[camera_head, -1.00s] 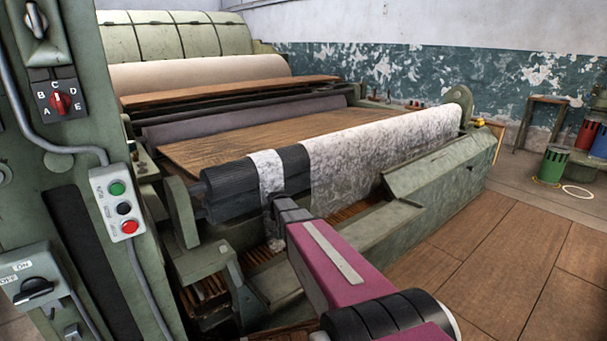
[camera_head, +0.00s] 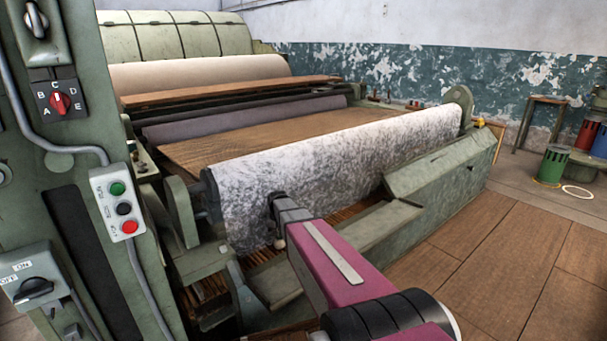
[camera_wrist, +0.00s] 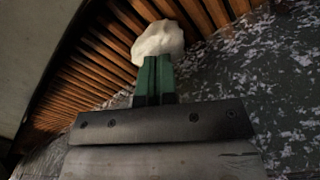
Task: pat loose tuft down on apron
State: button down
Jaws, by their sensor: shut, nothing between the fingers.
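The loose tuft is a white fluffy lump (camera_wrist: 158,39) just past my fingertips in the wrist view. It lies over the brown wooden slats of the apron (camera_wrist: 98,65), touching or nearly touching the fingertips; I cannot tell which. A small pale bit below my gripper in the head view (camera_head: 279,243) looks like the same tuft. My gripper (camera_wrist: 154,75) has green fingers, shut together with nothing between them. In the head view my gripper (camera_head: 278,212) is low in front of the fibre-covered roller, mostly hidden by my wrist. The apron slats (camera_head: 270,267) show below it.
A large roller covered in speckled grey-white fibre (camera_head: 330,160) is close behind my gripper. A green machine cover (camera_head: 435,185) stands to the right. A control box with buttons (camera_head: 121,205) is on the frame at left. Open floor (camera_head: 480,245) lies at right.

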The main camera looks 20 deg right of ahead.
notch_tip(320, 180, up, 8)
jog(key=shift+f, duration=0.25)
dwell(0.6)
